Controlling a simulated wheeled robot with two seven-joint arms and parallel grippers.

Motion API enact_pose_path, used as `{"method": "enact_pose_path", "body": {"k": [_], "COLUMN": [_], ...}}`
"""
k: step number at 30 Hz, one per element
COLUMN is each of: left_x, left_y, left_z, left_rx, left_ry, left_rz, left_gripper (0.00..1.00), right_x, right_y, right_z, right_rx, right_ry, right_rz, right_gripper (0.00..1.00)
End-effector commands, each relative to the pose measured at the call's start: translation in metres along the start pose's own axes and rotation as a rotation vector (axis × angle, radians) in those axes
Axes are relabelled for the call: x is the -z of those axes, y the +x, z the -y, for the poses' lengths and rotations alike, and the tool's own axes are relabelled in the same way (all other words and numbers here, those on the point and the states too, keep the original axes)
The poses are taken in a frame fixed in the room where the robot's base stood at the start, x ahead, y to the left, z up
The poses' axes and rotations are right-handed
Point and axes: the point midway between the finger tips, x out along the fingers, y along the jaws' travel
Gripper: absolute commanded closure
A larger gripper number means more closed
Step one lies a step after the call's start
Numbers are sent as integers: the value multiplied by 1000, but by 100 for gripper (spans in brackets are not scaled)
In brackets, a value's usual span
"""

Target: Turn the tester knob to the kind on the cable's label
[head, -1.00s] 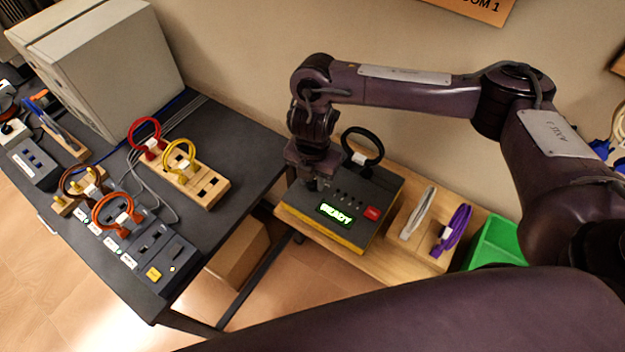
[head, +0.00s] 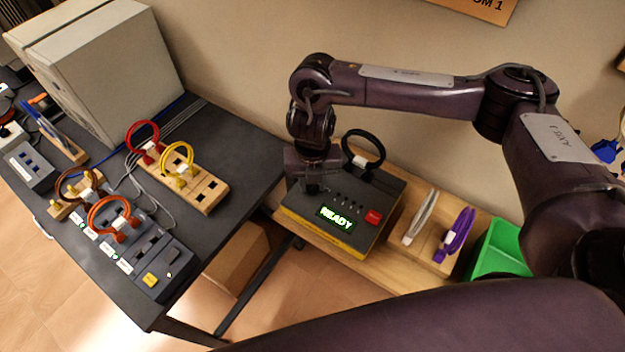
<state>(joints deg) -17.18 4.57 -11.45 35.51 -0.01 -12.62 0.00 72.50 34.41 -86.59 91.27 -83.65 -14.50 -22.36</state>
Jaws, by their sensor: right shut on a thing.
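The tester (head: 385,211) is a dark box with a yellow lower edge on a wooden bench at centre. Its green display (head: 337,218) reads READY, and a red button (head: 373,217) sits to the right of it. A black looped cable (head: 379,160) with a white label stands at its back; the label's text is too small to read. My right gripper (head: 311,188) points down at the tester's left part and is shut on the knob, which the fingers hide. The knob's setting cannot be seen. My left gripper is not in view.
A white cable (head: 419,217) and a purple cable (head: 457,236) stand in a wooden rack right of the tester, beside a green bin (head: 500,252). The dark table (head: 225,150) at left holds red, yellow and orange cables and a grey cabinet.

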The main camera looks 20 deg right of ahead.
Motion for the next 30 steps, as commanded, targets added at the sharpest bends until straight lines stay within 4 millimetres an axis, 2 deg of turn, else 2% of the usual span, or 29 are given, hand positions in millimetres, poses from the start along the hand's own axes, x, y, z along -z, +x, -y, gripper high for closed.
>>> {"method": "enact_pose_path", "body": {"k": [9, 10, 15, 24, 30], "left_x": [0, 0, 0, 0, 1], "left_y": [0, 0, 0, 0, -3], "left_z": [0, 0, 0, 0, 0], "left_rx": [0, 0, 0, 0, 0], "left_ry": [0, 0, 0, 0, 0], "left_rz": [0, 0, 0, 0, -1], "left_gripper": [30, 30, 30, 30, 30], "right_x": [-1, -1, -1, -1, -2], "right_y": [-2, -2, -1, -3, -26], "right_z": [0, 0, 0, 0, 0], "right_rx": [-2, -2, -1, -1, -1], "right_ry": [0, 0, 0, 0, -3], "right_rz": [3, 3, 2, 1, 6], "right_gripper": [95, 71, 50, 50, 50]}}
